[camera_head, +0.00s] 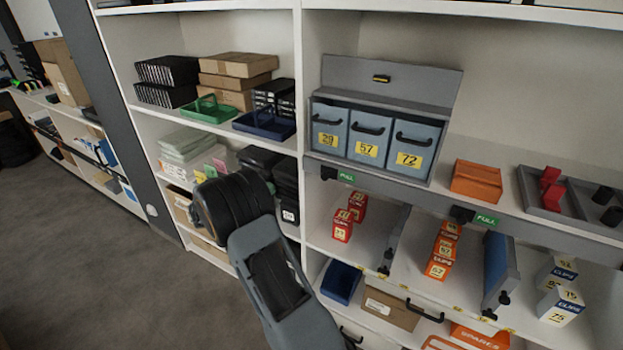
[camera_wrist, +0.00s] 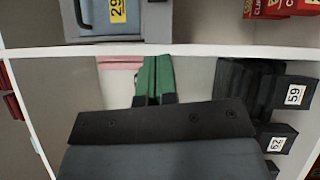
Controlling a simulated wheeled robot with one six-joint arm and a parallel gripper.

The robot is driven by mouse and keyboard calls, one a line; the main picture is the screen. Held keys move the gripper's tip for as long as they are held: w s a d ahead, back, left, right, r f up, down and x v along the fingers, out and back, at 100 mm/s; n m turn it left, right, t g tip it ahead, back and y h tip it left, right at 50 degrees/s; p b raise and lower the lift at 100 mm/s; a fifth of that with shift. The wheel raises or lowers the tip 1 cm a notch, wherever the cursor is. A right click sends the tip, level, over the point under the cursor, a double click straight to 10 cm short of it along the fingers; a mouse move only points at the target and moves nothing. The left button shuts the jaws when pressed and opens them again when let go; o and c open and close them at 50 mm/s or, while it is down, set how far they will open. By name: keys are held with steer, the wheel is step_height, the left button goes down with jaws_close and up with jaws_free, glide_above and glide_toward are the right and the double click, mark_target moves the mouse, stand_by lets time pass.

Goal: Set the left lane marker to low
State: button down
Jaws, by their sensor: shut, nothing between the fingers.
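The left lane marker (camera_head: 345,176) is a small green tag on the grey shelf edge below the bins, at the left end. Its white word looks like FULL, but it is small. A second green marker (camera_head: 487,219) sits farther right and reads FULL. Neither marker is clear in the wrist view. My gripper (camera_wrist: 157,60) has green fingers pressed together, empty, pointing towards the compartment left of the white upright. In the head view it is hidden behind my arm, left of the left marker and apart from it.
Blue-grey bins (camera_head: 367,148) numbered 29, 57 and 72 stand above the left marker. Red clip boxes (camera_head: 343,225) stand below it. The white upright (camera_wrist: 215,50) lies between my gripper and that bay. Black boxes (camera_wrist: 277,140) are close at the wrist view's right.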

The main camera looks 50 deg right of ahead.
stand_by(0.3)
steer(key=p, duration=0.3)
glide_toward(326, 173)
steer(key=w+d, duration=0.2)
steer(key=d, duration=0.2)
steer(key=shift+s+d+r+p, duration=0.15)
steer(key=shift+s+p, duration=0.15)
steer(key=shift+s, duration=0.25)
steer(key=shift+s+d+f+p, duration=0.1)
steer(key=shift+s+d+p, duration=0.15)
steer(key=shift+s, duration=0.25)
steer(key=shift+s+d+p, duration=0.25)
steer(key=shift+s+p, duration=0.05)
steer(key=shift+s, duration=0.4)
steer(key=s+d+b, duration=0.1)
steer(key=s+b, duration=0.2)
steer(key=s, duration=0.3)
steer(key=shift+d, duration=0.2)
steer(key=shift+w, duration=0.1)
